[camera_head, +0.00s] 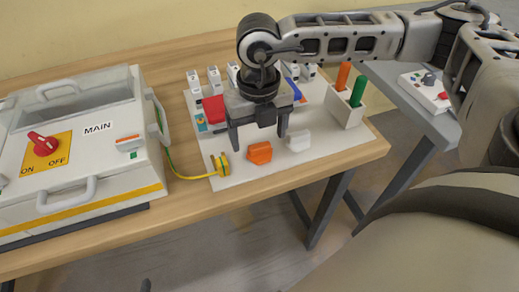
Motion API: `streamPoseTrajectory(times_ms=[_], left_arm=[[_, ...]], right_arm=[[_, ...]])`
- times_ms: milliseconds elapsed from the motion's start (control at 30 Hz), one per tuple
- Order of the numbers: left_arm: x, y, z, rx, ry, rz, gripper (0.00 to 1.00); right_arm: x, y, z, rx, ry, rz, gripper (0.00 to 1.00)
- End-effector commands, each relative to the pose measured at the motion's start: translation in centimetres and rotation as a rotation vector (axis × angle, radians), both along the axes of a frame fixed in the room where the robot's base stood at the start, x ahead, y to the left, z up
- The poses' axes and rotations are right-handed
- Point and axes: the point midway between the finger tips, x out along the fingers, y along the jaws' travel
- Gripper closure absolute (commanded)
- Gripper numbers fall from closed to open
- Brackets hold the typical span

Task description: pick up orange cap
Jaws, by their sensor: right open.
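The orange cap (260,153) is a small orange block near the front edge of the white board (238,174) on the wooden table. My right gripper (259,143) is open and points down. Its two fingers are apart, just behind and above the orange cap in the picture, one towards the left and one towards the right. Nothing shows between the fingers. I cannot tell how far above the cap the fingertips are. My left gripper is not in view.
A red block (213,109) stands behind. A white holder (345,107) has orange and green sticks. A large MAIN switch box (75,203) fills the left.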

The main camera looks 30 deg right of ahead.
Motion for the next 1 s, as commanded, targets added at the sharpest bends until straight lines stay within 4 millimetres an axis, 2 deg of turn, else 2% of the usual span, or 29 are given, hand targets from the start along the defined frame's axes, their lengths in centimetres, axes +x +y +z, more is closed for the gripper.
streamPoseTrajectory(times_ms=[100, 200, 467, 500, 600, 667, 1000], left_arm=[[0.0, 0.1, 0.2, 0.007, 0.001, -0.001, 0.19], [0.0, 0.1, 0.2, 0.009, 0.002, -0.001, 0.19], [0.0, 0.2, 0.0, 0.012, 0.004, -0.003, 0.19], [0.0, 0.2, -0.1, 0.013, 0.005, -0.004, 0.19], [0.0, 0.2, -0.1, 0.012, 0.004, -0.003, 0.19], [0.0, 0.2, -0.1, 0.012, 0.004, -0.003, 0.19], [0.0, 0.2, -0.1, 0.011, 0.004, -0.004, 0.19]], right_arm=[[-0.1, 0.0, -1.9, -0.001, 0.003, -0.001, 0.22], [-0.1, 0.0, -2.9, -0.001, 0.002, -0.001, 0.22], [-0.1, 0.0, -3.3, 0.000, 0.000, -0.001, 0.22], [-0.1, 0.0, -3.3, 0.000, 0.000, -0.001, 0.27], [-0.1, 0.0, -3.3, 0.000, 0.001, -0.001, 0.55], [-0.1, 0.0, -3.3, 0.000, 0.001, -0.001, 0.70], [-0.1, 0.0, -3.1, 0.001, 0.000, -0.001, 0.70]])
